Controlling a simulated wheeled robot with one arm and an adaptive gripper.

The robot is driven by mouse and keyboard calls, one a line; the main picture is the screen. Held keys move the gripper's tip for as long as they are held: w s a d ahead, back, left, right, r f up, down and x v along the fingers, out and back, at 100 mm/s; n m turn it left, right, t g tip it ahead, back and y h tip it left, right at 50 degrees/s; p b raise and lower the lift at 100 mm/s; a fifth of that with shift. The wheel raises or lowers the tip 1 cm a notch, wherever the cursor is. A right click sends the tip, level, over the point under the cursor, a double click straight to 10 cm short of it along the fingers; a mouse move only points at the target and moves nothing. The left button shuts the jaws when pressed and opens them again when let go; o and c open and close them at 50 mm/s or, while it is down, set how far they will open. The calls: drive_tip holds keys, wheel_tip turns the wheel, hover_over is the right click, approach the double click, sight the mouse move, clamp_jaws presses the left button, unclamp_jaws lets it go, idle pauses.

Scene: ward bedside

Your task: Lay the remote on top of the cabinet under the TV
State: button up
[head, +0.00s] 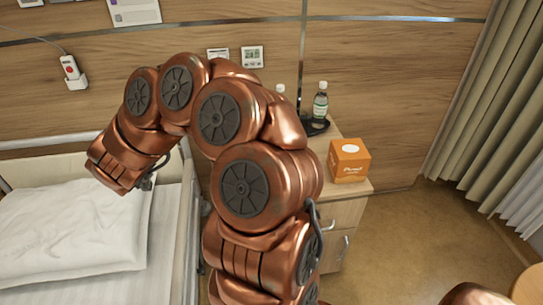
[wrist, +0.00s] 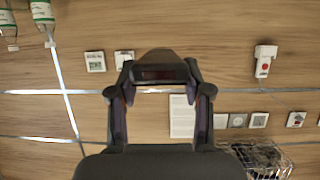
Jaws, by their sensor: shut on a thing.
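In the wrist view my gripper (wrist: 160,80) is shut on a dark, block-like thing (wrist: 158,71) with a reddish strip on the face toward the camera. I take it to be the remote, seen nearly end-on; its buttons and length are hidden. It is held clear in front of the wood-panelled wall, with nothing seen touching it. In the head view my arm bends over to the left above the bed, and its gripper and the held thing are hidden behind it. Neither a TV nor a cabinet under one shows in these views.
A bedside cabinet (head: 335,218) stands right of the bed, bearing an orange tissue box (head: 349,160), a black tray (head: 316,128) and bottles (head: 320,100). The bed's pillow (head: 75,228) is at lower left. A curtain (head: 480,110) hangs at right; floor (head: 400,250) is clear before it.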

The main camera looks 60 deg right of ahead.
drive_tip(key=s+d+f+m+g+b, duration=0.3)
drive_tip(key=s+d+f, duration=0.3)
drive_tip(key=s, duration=0.4)
drive_tip(key=s+d+f+m+g+h+b, duration=0.1)
drive_tip(key=s+d+f+m+g+b, duration=0.3)
drive_tip(key=s+d, duration=0.4)
drive_tip(key=s+d+f+m+g+h+b, duration=0.1)
drive_tip(key=s+d+f+m+g+b, duration=0.2)
drive_tip(key=s, duration=1)
drive_tip(key=shift+s+d+f+m+g+b, duration=0.2)
drive_tip(key=shift+d+f+m+g, duration=0.5)
drive_tip(key=shift+d+f+g, duration=0.45)
drive_tip(key=shift+s+d+f+m+g+b, duration=0.15)
drive_tip(key=shift+d+f+m+g, duration=0.7)
drive_tip(key=shift+f, duration=0.5)
drive_tip(key=w+d, duration=0.3)
drive_tip(key=w+d+f, duration=0.1)
drive_tip(key=w+d, duration=0.7)
drive_tip(key=shift+w+f, duration=0.25)
drive_tip(key=shift+f, duration=1.75)
drive_tip(key=shift+f, duration=0.1)
drive_tip(key=o, duration=1.2)
